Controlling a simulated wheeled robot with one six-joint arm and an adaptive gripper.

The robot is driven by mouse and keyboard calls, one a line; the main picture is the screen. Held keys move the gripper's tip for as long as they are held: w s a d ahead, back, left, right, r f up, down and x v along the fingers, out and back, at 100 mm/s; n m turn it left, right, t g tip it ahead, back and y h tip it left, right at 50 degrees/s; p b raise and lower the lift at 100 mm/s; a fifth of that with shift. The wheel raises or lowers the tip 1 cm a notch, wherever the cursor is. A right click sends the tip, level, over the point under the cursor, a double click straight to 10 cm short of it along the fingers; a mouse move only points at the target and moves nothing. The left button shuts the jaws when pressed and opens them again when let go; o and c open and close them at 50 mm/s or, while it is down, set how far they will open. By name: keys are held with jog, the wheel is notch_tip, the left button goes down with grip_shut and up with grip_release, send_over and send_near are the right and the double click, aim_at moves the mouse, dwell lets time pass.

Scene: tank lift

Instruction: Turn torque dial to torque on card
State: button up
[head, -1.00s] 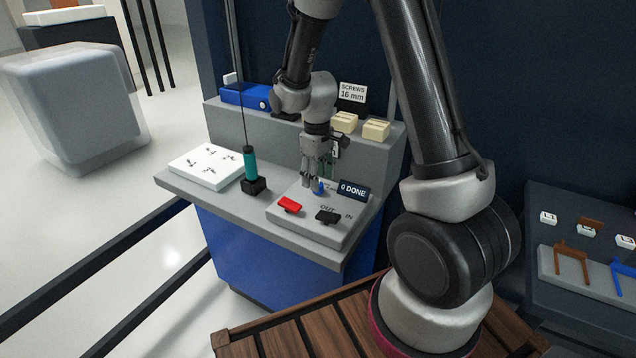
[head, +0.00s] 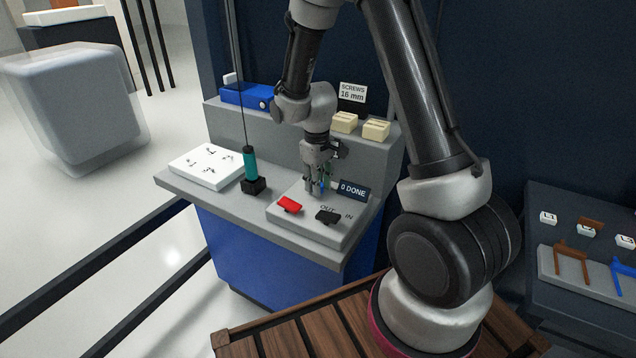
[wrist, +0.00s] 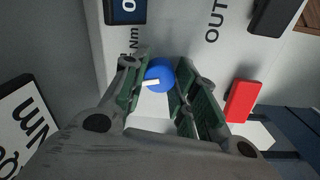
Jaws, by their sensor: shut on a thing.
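The blue torque dial (wrist: 160,75) is round with a white pointer, on a light grey panel beside an "Nm" mark. In the wrist view the pointer lies nearly level. My gripper (wrist: 159,91) has its dark green finger pads on both sides of the dial and is shut on it. In the head view my gripper (head: 316,187) points down at the panel and mostly hides the dial. A white card (head: 352,93) at the back reads "SCREWS 16 mm"; no torque value is readable on it.
A "0 DONE" display (head: 353,191) stands right of my gripper. A red switch (head: 289,204) and a black switch (head: 328,217) sit in front. A teal screwdriver (head: 250,164) on a cord stands left, beside a white plate (head: 206,166) with screws.

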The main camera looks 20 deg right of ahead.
jog(key=m, duration=0.3)
jog(key=o, duration=1)
jog(key=r, duration=1.2)
jog(key=shift+a, duration=0.2)
